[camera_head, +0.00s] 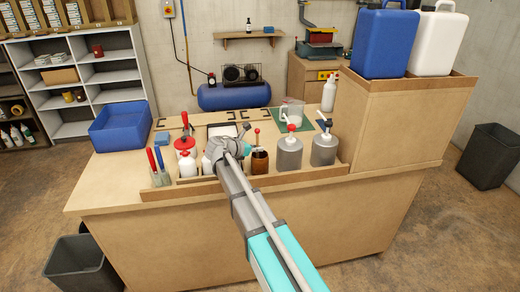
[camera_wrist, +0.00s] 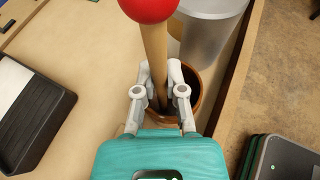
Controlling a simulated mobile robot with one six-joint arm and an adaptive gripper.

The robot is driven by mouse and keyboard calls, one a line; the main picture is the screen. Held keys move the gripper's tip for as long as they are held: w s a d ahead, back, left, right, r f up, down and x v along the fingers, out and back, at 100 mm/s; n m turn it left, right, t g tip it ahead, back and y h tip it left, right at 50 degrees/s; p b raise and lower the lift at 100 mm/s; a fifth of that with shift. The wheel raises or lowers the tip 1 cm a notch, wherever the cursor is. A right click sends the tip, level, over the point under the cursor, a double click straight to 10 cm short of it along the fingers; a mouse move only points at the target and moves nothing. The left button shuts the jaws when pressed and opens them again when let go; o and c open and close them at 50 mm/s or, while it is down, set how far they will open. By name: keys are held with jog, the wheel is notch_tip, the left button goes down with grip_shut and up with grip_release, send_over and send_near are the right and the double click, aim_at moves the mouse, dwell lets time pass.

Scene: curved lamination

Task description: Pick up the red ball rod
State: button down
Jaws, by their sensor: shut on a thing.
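The red ball rod is a pale wooden stick (camera_wrist: 154,45) with a red ball (camera_wrist: 150,8) on its end. In the wrist view it stands slightly tilted in a round brown pot (camera_wrist: 205,95), and its lower end is hidden inside. My gripper (camera_wrist: 160,82) is shut on the stick, below the ball and by the pot's rim. In the head view the ball (camera_head: 257,131) shows above the brown pot (camera_head: 260,161), just right of my gripper's end (camera_head: 244,142). The contact is hidden there.
Grey canisters (camera_head: 289,153) stand close right of the pot. A blue bin (camera_head: 122,127) is on the left of the bench. A dark box (camera_wrist: 35,120) lies nearby.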

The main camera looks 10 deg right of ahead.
jog(key=shift+r, duration=0.15)
notch_tip(320, 180, up, 18)
jog(key=p, duration=1.8)
dwell(1.5)
jog(key=shift+f+b, duration=0.7)
jog(key=shift+f, duration=0.2)
jog(key=shift+s, duration=0.1)
